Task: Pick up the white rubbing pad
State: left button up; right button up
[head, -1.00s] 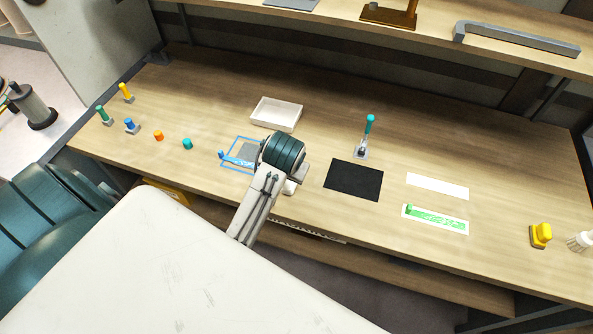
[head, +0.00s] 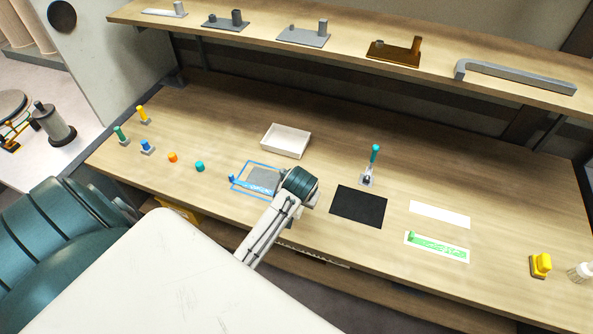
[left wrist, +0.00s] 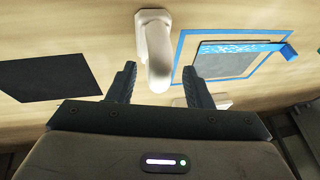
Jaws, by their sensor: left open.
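A white, rounded piece with a curved neck, which looks like the white rubbing pad (left wrist: 153,42), stands on the wooden table in the left wrist view. It lies between the black mat and the blue-outlined frame. My left gripper (left wrist: 158,85) is open, its two fingers apart, with the pad's near end in line with the gap between them. No contact shows. In the head view my left wrist covers the gripper and most of this spot, so the pad cannot be made out clearly there. My right gripper is not in view.
The blue frame (head: 236,183) with a grey plate lies left of my wrist, the black mat (head: 358,206) to the right. A white tray (head: 286,141) and a teal-handled tool (head: 374,157) stand behind. A shelf (head: 350,48) runs along the back.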

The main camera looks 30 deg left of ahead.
pick_arm(q)
jog(key=shift+w+a+f, duration=0.2)
jog(key=shift+f, duration=0.35)
grip_shut()
jog(key=shift+r, duration=0.1)
